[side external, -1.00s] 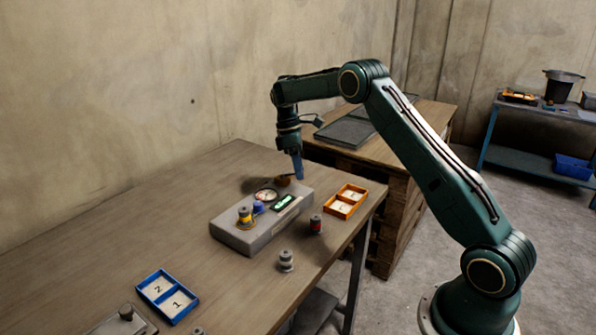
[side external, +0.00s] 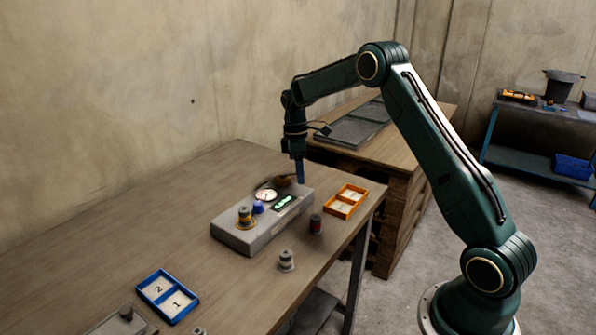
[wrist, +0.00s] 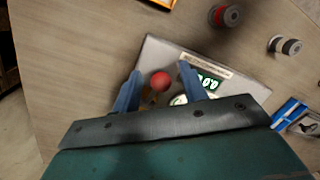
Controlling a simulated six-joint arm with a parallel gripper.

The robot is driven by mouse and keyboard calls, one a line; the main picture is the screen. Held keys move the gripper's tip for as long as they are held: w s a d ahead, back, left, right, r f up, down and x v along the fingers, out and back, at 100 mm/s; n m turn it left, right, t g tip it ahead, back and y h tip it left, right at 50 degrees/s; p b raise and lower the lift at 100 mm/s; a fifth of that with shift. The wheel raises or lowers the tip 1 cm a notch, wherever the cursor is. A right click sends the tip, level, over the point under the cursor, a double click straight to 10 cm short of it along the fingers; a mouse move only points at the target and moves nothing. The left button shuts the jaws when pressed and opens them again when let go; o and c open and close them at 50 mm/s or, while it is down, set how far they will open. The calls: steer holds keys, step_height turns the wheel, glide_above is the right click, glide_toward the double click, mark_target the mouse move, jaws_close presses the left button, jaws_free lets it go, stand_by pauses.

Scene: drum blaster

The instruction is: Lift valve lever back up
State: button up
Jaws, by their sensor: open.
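The grey box (side external: 240,240) sits on the wooden table and shows in the wrist view too (wrist: 150,55). The valve lever's red ball knob (wrist: 160,80) is at the box's far end, with a brass-coloured part (wrist: 150,98) below it. In the side view a brownish part of the valve (side external: 283,182) shows beside my fingers. My gripper (side external: 300,181) points down over that end. In the wrist view its blue fingers (wrist: 160,72) are open, one on each side of the red knob, with gaps showing. The lever's lower part is mostly hidden by my gripper.
The box also carries a gauge (side external: 265,195), a lit green display (side external: 284,202), a blue knob (side external: 258,207) and a yellow spool (side external: 245,216). A red spool (side external: 315,224), grey spool (side external: 286,260), orange tray (side external: 359,191) and blue tray (side external: 147,292) stand nearby.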

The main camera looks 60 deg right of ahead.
steer(key=shift+s+f+t, duration=0.2)
steer(key=shift+f+t, duration=0.05)
steer(key=shift+t, duration=0.35)
step_height(320, 180, up, 14)
steer(key=r, duration=0.1)
steer(key=s+a+r+m+t, duration=0.3)
steer(key=s+a+r+m, duration=0.2)
steer(key=s+a, duration=0.9)
steer(key=shift+v, duration=1.6)
